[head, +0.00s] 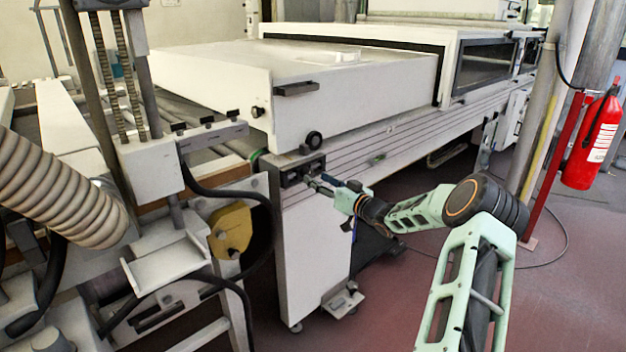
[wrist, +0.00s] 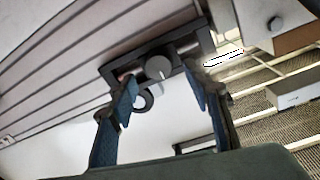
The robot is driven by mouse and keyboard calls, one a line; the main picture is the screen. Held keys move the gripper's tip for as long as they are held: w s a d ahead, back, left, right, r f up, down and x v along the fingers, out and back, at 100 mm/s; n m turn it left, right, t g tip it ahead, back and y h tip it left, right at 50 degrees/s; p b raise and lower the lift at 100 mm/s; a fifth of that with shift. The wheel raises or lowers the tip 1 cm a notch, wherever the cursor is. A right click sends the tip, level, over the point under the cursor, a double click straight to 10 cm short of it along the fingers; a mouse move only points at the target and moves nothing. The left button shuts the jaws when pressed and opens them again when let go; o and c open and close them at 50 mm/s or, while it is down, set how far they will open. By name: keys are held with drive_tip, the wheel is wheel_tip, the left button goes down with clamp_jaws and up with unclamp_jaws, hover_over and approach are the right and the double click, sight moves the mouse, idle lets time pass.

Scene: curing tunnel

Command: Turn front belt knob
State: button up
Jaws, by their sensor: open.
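The front belt knob (wrist: 159,69) is a dark round knob with a pale mark, set in a black-framed panel (wrist: 118,72) in the wrist view. The panel also shows in the head view (head: 289,180) at the near corner of the machine. The knob itself is too small to make out there. My gripper (wrist: 163,88) is open, with one blue-padded finger on each side of the knob in the picture. I see no clear contact with the knob. In the head view my gripper (head: 318,186) is close in front of the panel.
A dark ring (wrist: 144,99) lies beside the knob. A ribbed hose (head: 60,190) and frame stand at left. A red extinguisher (head: 597,142) hangs at right. Floor at right is mostly clear.

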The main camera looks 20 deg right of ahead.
sight(310, 175)
drive_tip(key=shift+x, duration=1.6)
drive_tip(key=c, duration=1.2)
drive_tip(key=shift+o, duration=0.2)
drive_tip(key=shift+f+b, duration=0.1)
drive_tip(key=shift+b, duration=0.3)
drive_tip(key=n+b, duration=0.7)
drive_tip(key=shift+n, duration=0.4)
drive_tip(key=shift+b, duration=0.3)
